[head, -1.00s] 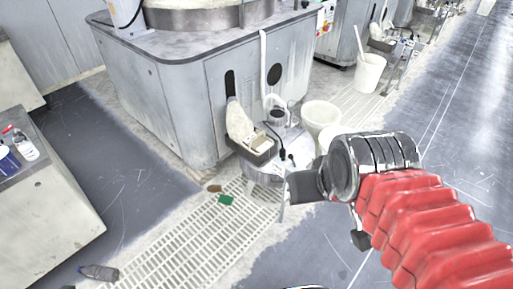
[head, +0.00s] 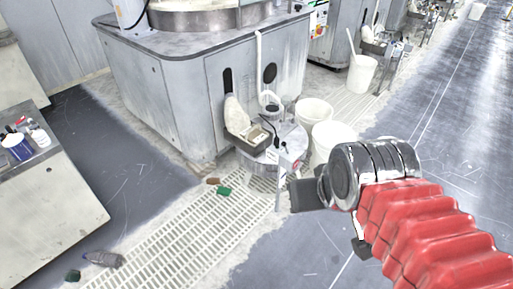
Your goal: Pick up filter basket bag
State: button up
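A cream, bag-like piece (head: 235,114) stands in a dark-edged tray (head: 252,137) at the foot of the grey platen cabinet. I take it for the filter basket bag, but I cannot be sure. The tray rests on a round grey metal drum (head: 262,158). My gripper (head: 280,188) is at the end of the red-sleeved arm, in front of and below the drum in the picture. It is seen nearly edge-on, with a pale thin finger and a dark body. No held thing shows. The finger gap is hidden.
White buckets (head: 316,110) stand right of the drum. A pale floor grating (head: 185,230) runs in front. A green scrap (head: 224,191) and a grey bottle (head: 104,259) lie on the floor. A bench (head: 50,195) stands at left. The grey floor at right is clear.

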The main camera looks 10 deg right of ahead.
aim_at(254, 135)
jog(key=z, duration=0.05)
jog(key=k, duration=0.2)
jog(key=u, duration=0.3)
jog(key=i, duration=0.5)
jog(key=u, duration=0.8)
jog(key=i, duration=0.65)
jog(key=u, duration=0.45)
jog(key=i, duration=1.4)
jog(key=z, duration=0.9)
jog(key=i, duration=0.95)
jog(key=z, duration=0.6)
